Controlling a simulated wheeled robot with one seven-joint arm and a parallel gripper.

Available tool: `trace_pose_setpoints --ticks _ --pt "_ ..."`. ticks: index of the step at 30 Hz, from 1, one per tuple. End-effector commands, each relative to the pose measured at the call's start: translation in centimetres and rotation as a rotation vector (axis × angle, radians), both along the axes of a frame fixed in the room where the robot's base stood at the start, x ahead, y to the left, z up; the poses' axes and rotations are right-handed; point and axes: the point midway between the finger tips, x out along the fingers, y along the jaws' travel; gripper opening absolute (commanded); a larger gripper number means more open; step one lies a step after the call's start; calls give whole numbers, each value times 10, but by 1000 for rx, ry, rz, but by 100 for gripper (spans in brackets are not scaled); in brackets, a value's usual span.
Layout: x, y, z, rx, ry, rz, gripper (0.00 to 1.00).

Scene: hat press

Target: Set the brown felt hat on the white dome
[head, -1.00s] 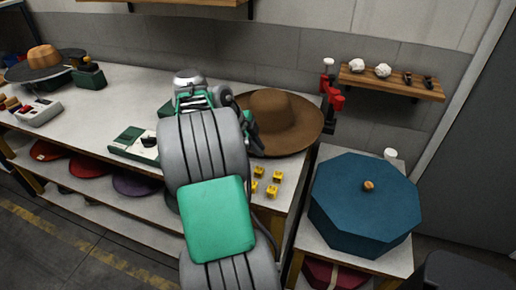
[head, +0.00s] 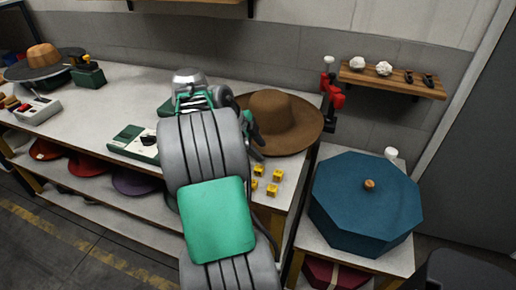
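The brown felt hat (head: 292,133), wide-brimmed with a round crown, lies crown up on the right end of the workbench. My gripper (head: 257,138) is at the left edge of its brim, with dark fingers seen partly from behind. Whether the fingers touch or grip the brim cannot be told, nor how far apart they are. My arm covers the middle of the bench. I cannot make out the white dome for certain; it may be hidden behind my arm.
Several yellow blocks (head: 259,170) stand in front of the hat. A green-and-white box (head: 138,141) lies left of my arm. A blue octagonal box (head: 348,205) stands on a side table. A tan hat (head: 43,56) sits far left. A wooden wall shelf (head: 405,85) hangs right.

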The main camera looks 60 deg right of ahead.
Motion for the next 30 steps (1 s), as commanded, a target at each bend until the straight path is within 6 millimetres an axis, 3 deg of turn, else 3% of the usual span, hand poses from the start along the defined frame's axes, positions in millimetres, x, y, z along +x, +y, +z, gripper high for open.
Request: trace_pose_setpoints --ticks 8,18,24,27,29,30 --pt "2 2 5 -1 0 1 38" --pt "20 27 60 -1 0 1 38" --pt "26 35 70 8 4 33 38" --pt "50 60 78 49 28 247 38" --pt "74 92 84 90 62 493 38" --pt "90 120 87 119 92 693 38"
